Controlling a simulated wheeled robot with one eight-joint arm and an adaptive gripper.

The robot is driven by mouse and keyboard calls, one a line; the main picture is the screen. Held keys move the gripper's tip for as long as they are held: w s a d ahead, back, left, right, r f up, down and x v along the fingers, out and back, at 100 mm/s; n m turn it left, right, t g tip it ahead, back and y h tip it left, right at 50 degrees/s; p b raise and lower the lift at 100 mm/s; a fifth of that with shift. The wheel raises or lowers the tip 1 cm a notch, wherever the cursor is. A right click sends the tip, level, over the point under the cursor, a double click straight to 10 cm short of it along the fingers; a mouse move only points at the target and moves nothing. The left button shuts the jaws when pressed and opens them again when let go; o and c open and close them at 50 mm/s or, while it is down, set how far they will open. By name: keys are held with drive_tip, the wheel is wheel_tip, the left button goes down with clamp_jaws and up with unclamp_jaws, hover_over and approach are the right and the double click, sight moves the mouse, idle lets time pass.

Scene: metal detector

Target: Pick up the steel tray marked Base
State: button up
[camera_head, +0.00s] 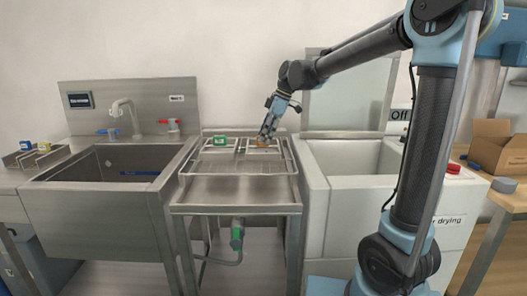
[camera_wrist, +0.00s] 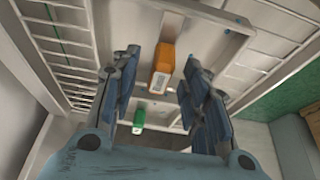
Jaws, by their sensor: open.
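A steel tray (camera_head: 252,151) with an orange block (camera_head: 262,142) sits on the right part of the wire rack. The block's label is too small to read, so I cannot tell whether it says Base. A second tray with a green block (camera_head: 219,141) sits on the rack to the left. My gripper (camera_head: 266,135) points down over the orange block and partly hides it. In the wrist view, my gripper (camera_wrist: 163,60) is open, with the orange block (camera_wrist: 162,68) between its fingers in the picture. I cannot tell whether they touch. The green block (camera_wrist: 138,122) shows beyond.
The wire rack stands on a steel table (camera_head: 235,191). A steel sink (camera_head: 112,165) is on the left, with a faucet and blue and red valves. A white basin unit (camera_head: 345,160) with a raised lid is close on the right. A cardboard box (camera_head: 497,150) stands further right.

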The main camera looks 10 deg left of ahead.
sight(263, 146)
drive_tip(key=shift+x, duration=1.55)
clamp_jaws()
drive_tip(key=shift+r, duration=0.15)
